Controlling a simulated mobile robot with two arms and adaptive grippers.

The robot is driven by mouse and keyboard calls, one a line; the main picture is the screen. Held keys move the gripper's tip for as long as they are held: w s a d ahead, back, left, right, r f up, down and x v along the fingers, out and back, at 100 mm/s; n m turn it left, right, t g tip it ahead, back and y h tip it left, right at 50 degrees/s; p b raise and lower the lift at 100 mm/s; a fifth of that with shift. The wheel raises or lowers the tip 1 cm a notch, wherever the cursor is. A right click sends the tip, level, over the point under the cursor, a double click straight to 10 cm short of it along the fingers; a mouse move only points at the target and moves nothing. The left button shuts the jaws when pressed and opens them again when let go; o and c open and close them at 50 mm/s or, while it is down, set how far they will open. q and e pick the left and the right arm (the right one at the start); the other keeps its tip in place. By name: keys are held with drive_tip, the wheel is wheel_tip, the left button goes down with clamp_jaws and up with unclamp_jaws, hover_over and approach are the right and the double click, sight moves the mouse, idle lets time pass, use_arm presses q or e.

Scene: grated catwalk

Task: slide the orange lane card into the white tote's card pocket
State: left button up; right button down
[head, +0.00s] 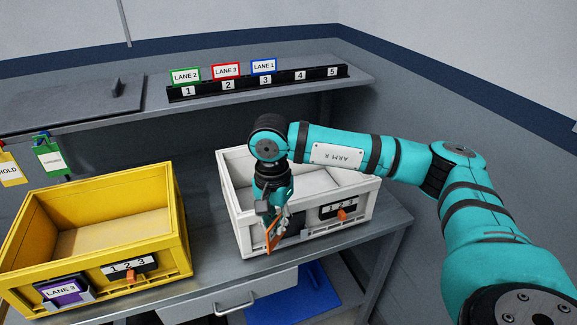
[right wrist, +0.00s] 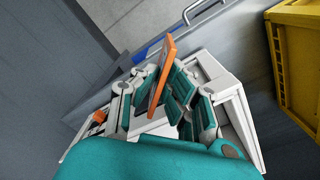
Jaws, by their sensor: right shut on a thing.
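The white tote (head: 362,205) stands on the bench, right of centre in the head view. My right gripper (head: 278,222) is in front of its near wall, toward the left end. It is shut on the orange lane card (head: 271,236), which hangs tilted and nearly edge-on to the head camera. In the right wrist view the card (right wrist: 169,58) sticks out from between the fingers of the gripper (right wrist: 165,88), and the white tote (right wrist: 240,118) lies behind them. The gripper and card mostly hide the tote's card pocket; I cannot tell if the card touches it. My left gripper is out of view.
A yellow tote (head: 183,215) with a purple LANE 3 card (head: 64,292) stands to the left. A black rack (head: 210,91) on the shelf behind holds green, red and blue lane cards. The white tote's 1-2-3 plate has an orange pointer (head: 342,215). A drawer handle (head: 235,308) is below.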

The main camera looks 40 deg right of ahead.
drive_tip(key=w+d+r+m+p, duration=0.2)
drive_tip(key=w+d+r+m, duration=0.1)
drive_tip(key=d+r+m, duration=0.3)
use_arm(q)
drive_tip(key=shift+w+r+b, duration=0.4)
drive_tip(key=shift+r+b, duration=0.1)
drive_tip(key=shift+b, duration=0.75)
use_arm(e)
drive_tip(key=f, duration=0.1)
drive_tip(key=f+m, duration=0.1)
drive_tip(key=f, duration=0.1)
drive_tip(key=w+f+m, duration=0.1)
drive_tip(key=f, duration=0.1)
use_arm(q)
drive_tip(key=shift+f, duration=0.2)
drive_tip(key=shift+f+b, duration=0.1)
drive_tip(key=shift+b, duration=0.2)
use_arm(e)
drive_tip(key=shift+f, duration=0.3)
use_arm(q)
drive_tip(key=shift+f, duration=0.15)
use_arm(e)
drive_tip(key=c, duration=1)
unclamp_jaws()
